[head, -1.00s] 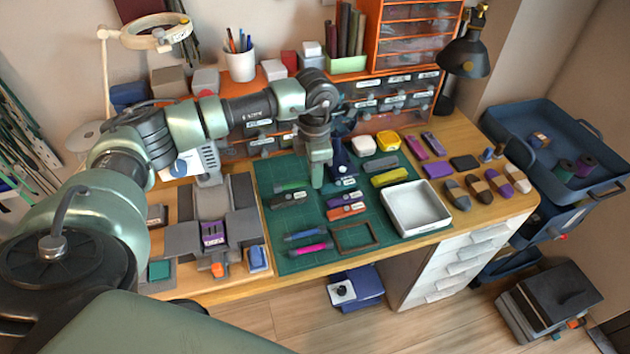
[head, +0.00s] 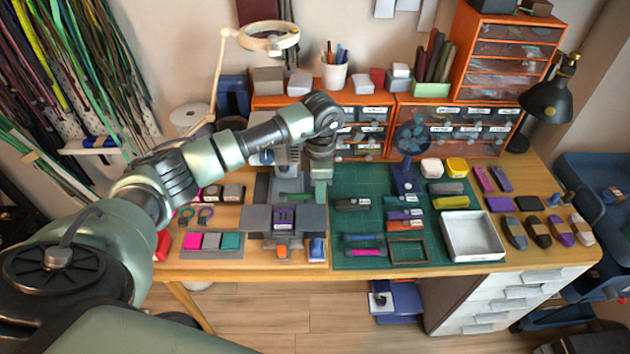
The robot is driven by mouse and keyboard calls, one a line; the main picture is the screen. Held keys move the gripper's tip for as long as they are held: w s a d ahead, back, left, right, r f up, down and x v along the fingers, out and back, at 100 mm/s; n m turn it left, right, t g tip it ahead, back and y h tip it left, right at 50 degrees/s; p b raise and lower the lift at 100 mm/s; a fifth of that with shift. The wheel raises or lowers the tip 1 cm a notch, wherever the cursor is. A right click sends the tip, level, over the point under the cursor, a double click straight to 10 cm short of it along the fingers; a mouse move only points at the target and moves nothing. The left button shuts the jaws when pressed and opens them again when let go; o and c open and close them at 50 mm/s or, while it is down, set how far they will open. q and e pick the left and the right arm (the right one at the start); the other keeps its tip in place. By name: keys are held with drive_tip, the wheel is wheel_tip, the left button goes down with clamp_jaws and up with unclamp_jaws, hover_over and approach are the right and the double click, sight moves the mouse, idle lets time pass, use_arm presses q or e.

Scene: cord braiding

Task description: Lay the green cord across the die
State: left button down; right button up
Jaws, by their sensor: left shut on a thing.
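My left gripper (head: 320,195) points down over the border between the grey press fixture and the green mat. It is shut on the green cord (head: 294,197), a short green bundle that sticks out to its left, over the fixture. The grey fixture (head: 262,219) stands left of the mat, with a dark purple block (head: 284,216) at its front middle. I cannot tell for sure which part is the die, or whether the cord touches the fixture. The fingertips are small and partly hidden. My right gripper is not in view.
The green mat (head: 376,183) holds several cord bundles, a small frame (head: 408,250) and a white tray (head: 472,237). A small blue fan (head: 411,140) stands behind. Orange drawers (head: 450,120) line the back. A magnifier lamp (head: 268,38) rises behind my left arm.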

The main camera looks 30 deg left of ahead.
sight(317, 216)
use_arm(q)
drive_tip(key=shift+s+a+f, duration=0.2)
drive_tip(key=shift+f, duration=0.2)
drive_tip(key=shift+w+f+b, duration=0.1)
drive_tip(key=shift+f+b, duration=0.25)
drive_tip(key=shift+f, duration=0.15)
wheel_tip(317, 216, down, 4)
drive_tip(key=b, duration=0.2)
drive_tip(key=shift+b, duration=0.35)
drive_tip(key=shift+f+b, duration=0.5)
drive_tip(key=shift+f, duration=0.1)
drive_tip(key=shift+f+b, duration=0.25)
drive_tip(key=shift+b, duration=0.15)
drive_tip(key=c, duration=1.3)
unclamp_jaws()
